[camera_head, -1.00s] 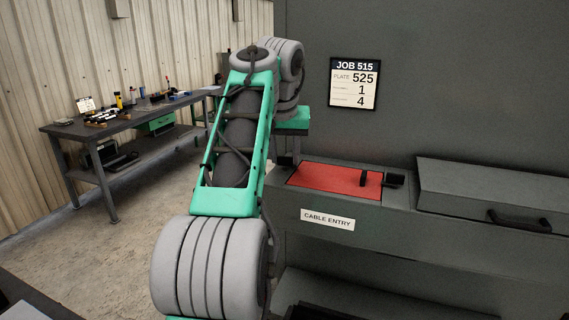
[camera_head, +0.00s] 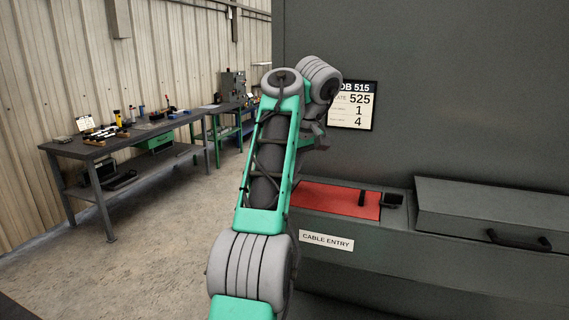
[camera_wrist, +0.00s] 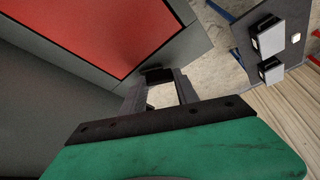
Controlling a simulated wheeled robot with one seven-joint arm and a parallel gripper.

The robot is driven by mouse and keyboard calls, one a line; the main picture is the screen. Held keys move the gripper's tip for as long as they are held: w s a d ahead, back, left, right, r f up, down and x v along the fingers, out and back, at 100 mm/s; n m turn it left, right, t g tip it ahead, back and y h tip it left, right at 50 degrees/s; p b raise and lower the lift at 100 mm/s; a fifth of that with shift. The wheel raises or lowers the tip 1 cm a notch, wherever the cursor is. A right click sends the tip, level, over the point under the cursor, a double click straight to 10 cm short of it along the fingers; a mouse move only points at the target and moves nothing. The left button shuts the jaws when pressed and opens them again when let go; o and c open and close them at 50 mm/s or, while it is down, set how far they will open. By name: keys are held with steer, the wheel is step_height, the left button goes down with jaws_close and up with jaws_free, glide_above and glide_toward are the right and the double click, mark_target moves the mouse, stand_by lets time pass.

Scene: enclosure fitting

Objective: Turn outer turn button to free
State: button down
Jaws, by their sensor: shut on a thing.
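The red panel (camera_head: 335,200) lies in the grey housing above the CABLE ENTRY label, with a dark upright handle (camera_head: 362,198) on it. A dark turn button (camera_head: 393,200) sits at its right end. In the wrist view, the red panel (camera_wrist: 85,28) fills the upper left. My gripper (camera_wrist: 160,80) is shut on a small dark piece, apparently the outer turn button (camera_wrist: 155,72), at the grey rim near the panel's corner. The fingers hide part of it, so I cannot tell its exact angle. In the head view my arm hides the fingertips.
A grey cover with a dark handle (camera_head: 518,242) is right of the red panel. A job card (camera_head: 353,106) hangs on the tall grey wall behind. A workbench (camera_head: 112,147) with tools stands at the left; the floor between is clear.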

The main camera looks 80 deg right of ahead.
steer(key=n+p, duration=0.1)
steer(key=p, duration=0.1)
steer(key=r+n+y+p, duration=0.1)
steer(key=n+p, duration=0.1)
steer(key=p, duration=0.1)
steer(key=shift+d+p, duration=0.1)
steer(key=shift+p, duration=0.25)
steer(key=n+y+p, duration=0.1)
steer(key=n+p, duration=0.1)
steer(key=shift+f+t+p, duration=0.2)
steer(key=shift+t+p, duration=0.1)
steer(key=shift+p, duration=0.1)
steer(key=shift+f+n+p, duration=0.15)
steer(key=shift+n+p, duration=0.35)
steer(key=shift+p, duration=0.05)
steer(key=shift+f, duration=0.1)
steer(key=c, duration=0.9)
jaws_free()
